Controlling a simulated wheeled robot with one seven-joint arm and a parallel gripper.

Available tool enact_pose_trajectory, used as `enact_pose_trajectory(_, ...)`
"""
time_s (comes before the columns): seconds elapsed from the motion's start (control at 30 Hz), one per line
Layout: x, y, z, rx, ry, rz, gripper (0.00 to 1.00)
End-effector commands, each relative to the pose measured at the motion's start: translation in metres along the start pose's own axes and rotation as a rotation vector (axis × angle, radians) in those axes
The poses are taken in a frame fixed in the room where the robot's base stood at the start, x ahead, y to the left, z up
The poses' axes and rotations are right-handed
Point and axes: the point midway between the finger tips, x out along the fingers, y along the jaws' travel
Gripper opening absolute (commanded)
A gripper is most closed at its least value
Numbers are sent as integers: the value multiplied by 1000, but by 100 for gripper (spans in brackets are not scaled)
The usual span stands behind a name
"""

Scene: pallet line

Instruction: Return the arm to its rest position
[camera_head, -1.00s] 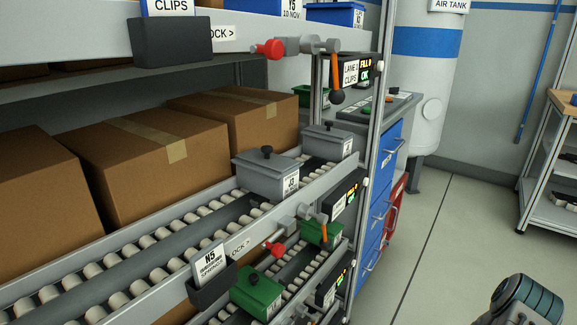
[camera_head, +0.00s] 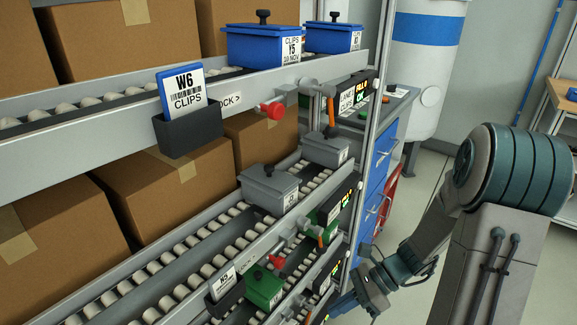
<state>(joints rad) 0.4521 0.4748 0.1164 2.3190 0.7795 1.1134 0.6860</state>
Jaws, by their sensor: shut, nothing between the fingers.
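My arm stands at the right of the head view, with its large teal-banded joint at the upper right and its forearm reaching down to the left. My gripper (camera_head: 342,305) is at the low end of the arm, near the bottom edge, beside the right end of the rack's lower lanes. It is small and partly cut off in the view. It is shut, and no object shows in it.
The flow rack (camera_head: 100,92) fills the left, with cartons, blue bins (camera_head: 262,46), grey bins (camera_head: 268,188) and a green bin (camera_head: 263,287). A blue drawer cabinet (camera_head: 377,185), an air tank (camera_head: 424,75) and a shelf cart (camera_head: 560,100) stand behind. Some floor shows between.

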Motion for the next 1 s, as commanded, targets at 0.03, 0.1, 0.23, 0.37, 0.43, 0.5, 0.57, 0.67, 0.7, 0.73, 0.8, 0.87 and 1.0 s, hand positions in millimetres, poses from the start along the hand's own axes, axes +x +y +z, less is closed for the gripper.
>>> enact_pose_trajectory(0.03, -16, 12, 21, -93, 65, 7, 0)
enact_pose_trajectory(0.1, -28, 24, 36, -218, 148, 22, 0)
enact_pose_trajectory(0.23, -54, 46, 64, -448, 300, 54, 0)
enact_pose_trajectory(0.37, -80, 66, 92, -675, 450, 91, 0)
enact_pose_trajectory(0.43, -95, 77, 106, -795, 529, 113, 0)
enact_pose_trajectory(0.5, -110, 88, 121, -916, 609, 136, 0)
enact_pose_trajectory(0.57, -124, 97, 133, -1017, 678, 157, 0)
enact_pose_trajectory(0.67, -146, 111, 154, -1182, 793, 191, 0)
enact_pose_trajectory(0.7, -154, 117, 163, -1246, 838, 206, 0)
enact_pose_trajectory(0.73, -161, 120, 168, -1291, 871, 216, 0)
enact_pose_trajectory(0.8, -174, 129, 180, -1385, 940, 241, 0)
enact_pose_trajectory(0.87, -183, 134, 189, -1453, 992, 257, 0)
enact_pose_trajectory(1.0, -197, 143, 200, -1557, 1073, 288, 0)
